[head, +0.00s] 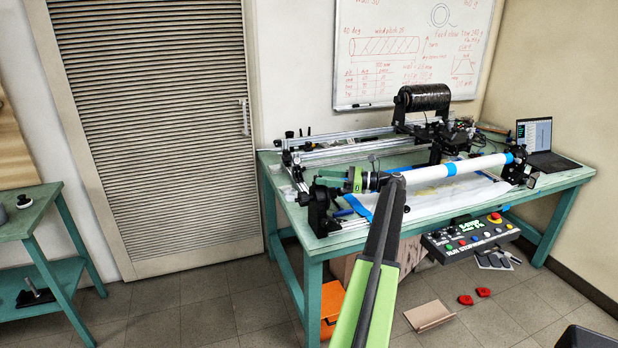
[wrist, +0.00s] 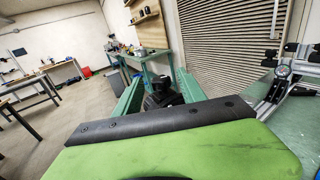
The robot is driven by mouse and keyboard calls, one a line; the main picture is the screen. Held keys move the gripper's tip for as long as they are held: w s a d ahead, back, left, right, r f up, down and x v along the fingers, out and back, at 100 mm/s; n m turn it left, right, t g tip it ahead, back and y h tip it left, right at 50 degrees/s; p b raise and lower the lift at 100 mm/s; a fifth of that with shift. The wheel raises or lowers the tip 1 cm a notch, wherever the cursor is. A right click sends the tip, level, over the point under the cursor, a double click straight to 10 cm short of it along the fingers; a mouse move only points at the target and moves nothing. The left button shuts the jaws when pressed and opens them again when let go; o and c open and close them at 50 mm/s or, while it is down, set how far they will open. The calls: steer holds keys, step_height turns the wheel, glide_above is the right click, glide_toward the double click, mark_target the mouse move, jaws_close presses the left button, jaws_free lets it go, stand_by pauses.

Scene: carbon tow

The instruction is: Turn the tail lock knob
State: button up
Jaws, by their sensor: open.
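The tail lock knob appears to be the black, lobed part in the wrist view (wrist: 163,92), at the left end of the winding machine. My gripper (wrist: 158,80) is open. Its two teal fingers stand one on each side of this black part, and nothing looks clamped; I cannot tell whether they touch it. In the head view, my gripper (head: 332,178) is small and points left above the black end bracket (head: 318,208). The knob cannot be made out clearly there. The lower half of the wrist view is covered by my own green and black gripper body.
A white mandrel (head: 465,168) with blue bands lies along the machine on the teal table (head: 562,200). A laptop (head: 537,137) stands at the right end. A control panel (head: 468,238) hangs at the front. Red pieces (head: 466,300) and an orange box (head: 331,300) are on the floor.

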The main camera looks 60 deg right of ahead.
steer(key=x, duration=0.5)
steer(key=shift+w+a, duration=0.15)
steer(key=shift+w, duration=0.2)
steer(key=shift+c, duration=0.3)
jaws_close()
steer(key=shift+a, duration=0.2)
steer(key=shift+d+h, duration=0.15)
steer(key=shift+h, duration=0.15)
